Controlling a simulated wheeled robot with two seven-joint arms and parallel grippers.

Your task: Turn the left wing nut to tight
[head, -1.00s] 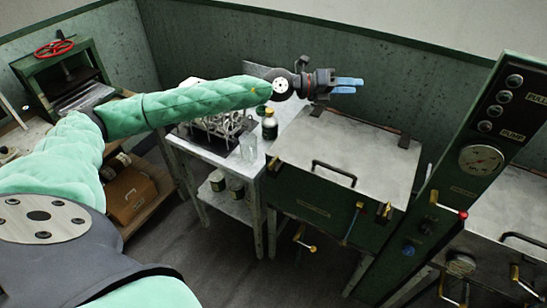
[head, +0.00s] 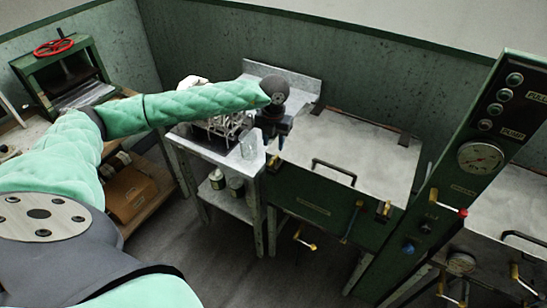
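A green basin with a pale metal lid (head: 340,145) stands right of centre in the head view. A brass-coloured wing nut, the left one (head: 273,163), is at the lid's front left corner. A second brass-coloured wing nut (head: 385,209) is at the front right. My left gripper (head: 280,140) points down just above and behind the left wing nut. It looks apart from the nut, but contact is hard to judge. Its fingers are small, dark and foreshortened, so their opening does not show. My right gripper is out of view.
A side table with a wire rack (head: 222,125) and a clear glass (head: 249,146) stands left of the basin, close to my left gripper. A black handle (head: 334,170) rises from the lid. A green control column (head: 455,185) stands at right.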

